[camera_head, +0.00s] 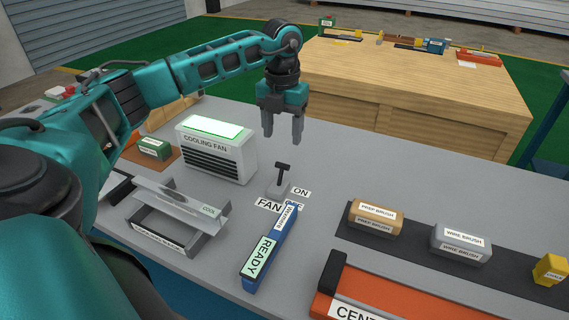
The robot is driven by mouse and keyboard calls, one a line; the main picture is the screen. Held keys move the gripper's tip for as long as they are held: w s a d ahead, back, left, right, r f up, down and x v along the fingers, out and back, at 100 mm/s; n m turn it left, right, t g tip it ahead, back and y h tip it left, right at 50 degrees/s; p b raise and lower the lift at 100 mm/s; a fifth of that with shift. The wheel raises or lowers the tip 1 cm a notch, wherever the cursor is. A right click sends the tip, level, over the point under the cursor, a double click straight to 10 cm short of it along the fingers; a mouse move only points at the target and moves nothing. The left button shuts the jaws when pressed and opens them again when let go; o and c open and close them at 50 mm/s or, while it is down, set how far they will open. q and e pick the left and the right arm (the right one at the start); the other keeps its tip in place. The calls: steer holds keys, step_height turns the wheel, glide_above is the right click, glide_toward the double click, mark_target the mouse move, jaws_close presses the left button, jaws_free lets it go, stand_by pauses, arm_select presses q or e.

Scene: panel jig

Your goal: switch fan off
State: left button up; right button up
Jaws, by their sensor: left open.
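The cooling fan (217,150) is a white box with dark slats and a pale green lit top, standing at the left of the grey table. The fan switch (280,182) is a small grey base with a dark T-shaped lever. The lever stands roughly upright, leaning slightly toward the back; its exact setting is hard to tell. An "ON" label (301,192) lies to its right, and a "FAN" label in front is partly hidden by a blue block. My left gripper (283,138) is open and empty, pointing down above and behind the lever, apart from it. My right gripper is not in view.
A blue "READY" block (268,250) lies just in front of the switch. A metal rack marked "COOL" (178,217) is at the left. A prep brush (375,218), a wire brush (460,244) and an orange bin (420,300) are at the right.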

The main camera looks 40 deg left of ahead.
mark_target(282, 166)
arm_select(q)
step_height(282, 166, down, 10)
steer(key=shift+r+b, duration=0.15)
steer(key=shift+b, duration=0.15)
steer(key=shift+f, duration=0.5)
steer(key=c, duration=1)
steer(key=shift+c, duration=0.2)
